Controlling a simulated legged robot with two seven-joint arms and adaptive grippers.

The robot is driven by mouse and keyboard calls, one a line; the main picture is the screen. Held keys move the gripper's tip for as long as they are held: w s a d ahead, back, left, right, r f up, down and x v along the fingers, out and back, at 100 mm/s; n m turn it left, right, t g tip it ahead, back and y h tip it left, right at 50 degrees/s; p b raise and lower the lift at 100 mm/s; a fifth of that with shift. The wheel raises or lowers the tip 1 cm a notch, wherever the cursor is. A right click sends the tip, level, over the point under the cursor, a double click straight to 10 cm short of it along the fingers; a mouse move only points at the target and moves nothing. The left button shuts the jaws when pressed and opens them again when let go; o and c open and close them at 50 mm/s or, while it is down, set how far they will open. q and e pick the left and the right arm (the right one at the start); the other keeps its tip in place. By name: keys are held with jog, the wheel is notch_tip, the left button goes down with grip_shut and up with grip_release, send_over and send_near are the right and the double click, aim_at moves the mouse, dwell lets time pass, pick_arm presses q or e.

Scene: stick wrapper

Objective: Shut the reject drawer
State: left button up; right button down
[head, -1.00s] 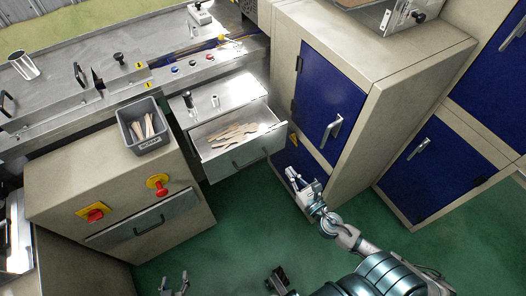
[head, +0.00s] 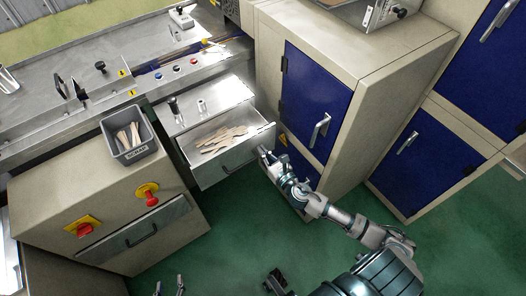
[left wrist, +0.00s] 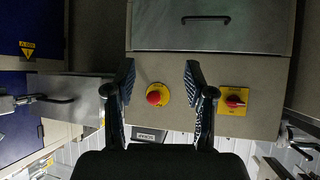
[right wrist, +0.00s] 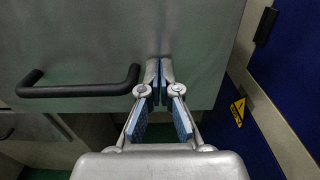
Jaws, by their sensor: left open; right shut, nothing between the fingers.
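The reject drawer (head: 215,173) is a steel drawer standing pulled out, with several flat wooden sticks (head: 222,138) inside. Its front with a black bar handle (right wrist: 85,90) fills much of the right wrist view. My right gripper (head: 264,153) is at the drawer front's right end. In the right wrist view my right gripper (right wrist: 161,66) is shut and empty, its tips against or very near the front, right of the handle; contact is not clear. My left gripper (head: 169,289) is low in the head view, away from the drawer. It is open and empty in the left wrist view (left wrist: 159,78).
A grey bin of sticks (head: 128,135) stands on the beige cabinet (head: 60,195) left of the drawer. That cabinet has red switches (head: 151,199) and a closed drawer. A tall cabinet with a blue door (head: 312,100) stands close right. Green floor is clear in front.

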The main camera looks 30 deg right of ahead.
jog(key=shift+a, duration=0.1)
jog(key=p, duration=0.1)
send_near(243, 130)
jog(key=w, duration=0.1)
jog(key=w+r, duration=0.1)
jog(key=w, duration=0.2)
jog(key=shift+w+a+r, duration=0.1)
jog(key=shift+a+r, duration=0.05)
jog(key=shift+r, duration=0.1)
jog(key=w, duration=0.5)
jog(key=shift+w+f, duration=0.25)
jog(key=shift+w, duration=0.45)
pick_arm(q)
jog(key=shift+s+a+f+g, duration=0.25)
jog(key=shift+s+g, duration=0.1)
jog(key=shift+s, duration=0.15)
jog(key=shift+s+a+f+g, duration=0.25)
jog(key=shift+s+g, duration=0.1)
jog(key=shift+s, duration=0.15)
pick_arm(e)
jog(key=shift+r, duration=0.3)
jog(key=shift+r, duration=0.1)
